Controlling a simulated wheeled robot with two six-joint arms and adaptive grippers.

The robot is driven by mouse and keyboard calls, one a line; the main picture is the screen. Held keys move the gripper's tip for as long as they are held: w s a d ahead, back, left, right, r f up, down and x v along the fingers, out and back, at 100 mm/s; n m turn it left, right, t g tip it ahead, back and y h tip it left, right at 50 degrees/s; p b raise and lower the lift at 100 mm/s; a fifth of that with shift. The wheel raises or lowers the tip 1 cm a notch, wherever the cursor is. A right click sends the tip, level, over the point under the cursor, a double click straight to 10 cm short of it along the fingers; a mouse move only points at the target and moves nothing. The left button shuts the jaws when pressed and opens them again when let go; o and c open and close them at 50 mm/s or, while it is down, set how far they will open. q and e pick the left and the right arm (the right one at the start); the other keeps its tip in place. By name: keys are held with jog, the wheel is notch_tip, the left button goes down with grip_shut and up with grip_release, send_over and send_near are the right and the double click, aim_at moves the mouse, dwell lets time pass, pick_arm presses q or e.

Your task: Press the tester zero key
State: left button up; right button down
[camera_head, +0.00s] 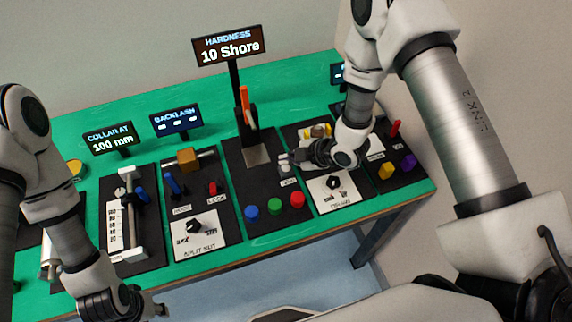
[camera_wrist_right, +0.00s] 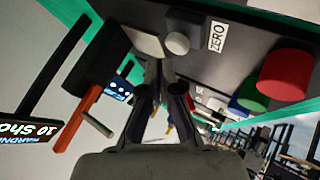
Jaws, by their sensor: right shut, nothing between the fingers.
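The hardness tester (camera_head: 235,160) stands mid-table, a dark panel with an upright post and an orange lever (camera_wrist_right: 76,118). Its zero key is a pale round button (camera_wrist_right: 177,43) beside a ZERO label (camera_wrist_right: 217,37) in the right wrist view. My right gripper (camera_head: 287,158) is shut and empty over the tester's right side, close to the key. In the right wrist view its fingertips (camera_wrist_right: 157,72) lie just below the key in the picture; I cannot tell whether they touch it. My left gripper (camera_head: 158,309) is low at the table's front edge, away from the tester; its jaw opening is unclear.
The tester's display (camera_head: 229,46) reads 10 Shore. Blue (camera_head: 252,211), green (camera_head: 274,208) and red (camera_head: 297,200) buttons line the panel's front. A panel with a black knob (camera_head: 333,182) stands to the right, and split-nut and collar panels stand to the left.

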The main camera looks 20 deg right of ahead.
aim_at(288, 167)
dwell(0.5)
jog(key=shift+f+b, duration=0.4)
jog(key=shift+f, duration=0.05)
jog(key=shift+f+b, duration=0.45)
jog(key=shift+f, duration=0.05)
dwell(0.5)
jog(key=shift+r, duration=0.1)
jog(key=shift+r+p, duration=0.7)
jog(key=shift+r, duration=0.15)
notch_tip(288, 167, up, 5)
jog(key=p, duration=0.3)
jog(key=shift+r+p, duration=0.1)
jog(key=shift+p, duration=0.2)
